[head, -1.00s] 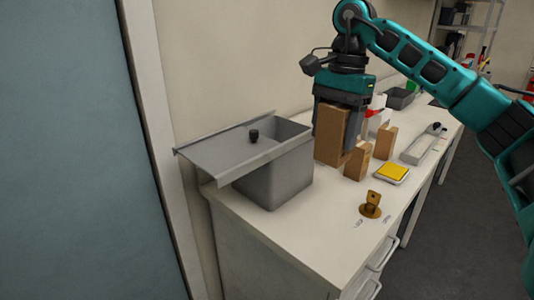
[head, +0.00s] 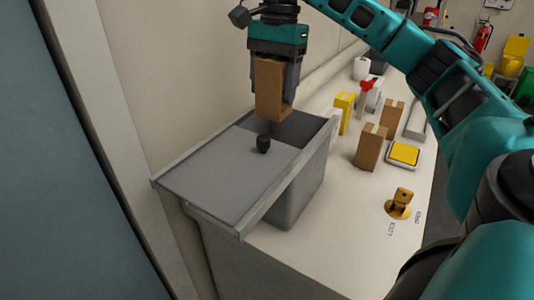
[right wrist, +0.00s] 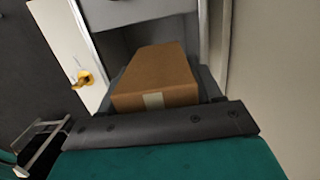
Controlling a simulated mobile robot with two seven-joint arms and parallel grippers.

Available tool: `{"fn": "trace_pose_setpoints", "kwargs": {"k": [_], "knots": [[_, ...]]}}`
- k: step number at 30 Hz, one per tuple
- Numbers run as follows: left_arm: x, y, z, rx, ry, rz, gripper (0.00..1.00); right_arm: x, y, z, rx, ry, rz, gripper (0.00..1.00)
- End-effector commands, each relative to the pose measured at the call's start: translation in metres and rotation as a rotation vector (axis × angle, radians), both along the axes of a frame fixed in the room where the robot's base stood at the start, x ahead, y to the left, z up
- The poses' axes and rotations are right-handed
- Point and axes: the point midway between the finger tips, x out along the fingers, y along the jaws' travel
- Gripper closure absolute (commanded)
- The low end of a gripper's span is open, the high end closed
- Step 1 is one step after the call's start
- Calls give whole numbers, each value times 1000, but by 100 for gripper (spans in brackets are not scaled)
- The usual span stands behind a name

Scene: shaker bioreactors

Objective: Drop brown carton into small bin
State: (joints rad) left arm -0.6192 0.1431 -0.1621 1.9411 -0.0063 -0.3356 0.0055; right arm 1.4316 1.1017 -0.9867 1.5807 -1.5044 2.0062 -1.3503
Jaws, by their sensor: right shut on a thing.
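The brown carton (head: 270,88) is upright between the fingers of my right gripper (head: 273,100), which is shut on it. In the head view it hangs above the far, open part of the small grey bin (head: 302,187). The bin's sliding lid (head: 215,172) with a black knob (head: 263,143) covers the near left part of the opening. The right wrist view shows the carton (right wrist: 157,78) close up in the gripper, with grey bin walls beyond it. My left gripper is not in view.
Two other brown cartons (head: 370,147) (head: 392,118) stand on the white counter (head: 345,215) right of the bin. A yellow pad (head: 403,154), a yellow box (head: 343,111) and a brass lock switch (head: 399,203) are also there. A wall runs behind the bin.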

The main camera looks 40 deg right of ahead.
Motion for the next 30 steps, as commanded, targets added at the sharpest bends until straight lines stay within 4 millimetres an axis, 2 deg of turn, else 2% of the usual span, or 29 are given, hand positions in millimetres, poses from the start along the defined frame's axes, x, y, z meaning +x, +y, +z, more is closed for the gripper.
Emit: {"fn": "trace_pose_setpoints", "kwargs": {"k": [9,15,28,29,30], "knots": [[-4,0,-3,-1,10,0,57,-1,-1,-32,-1,4,-1,70],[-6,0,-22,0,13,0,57,-1,0,-54,0,0,0,70],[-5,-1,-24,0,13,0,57,-1,0,-59,0,0,0,70],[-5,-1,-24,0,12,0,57,-1,0,-59,0,0,0,33],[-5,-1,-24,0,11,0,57,-1,0,-59,0,0,0,29]]}}
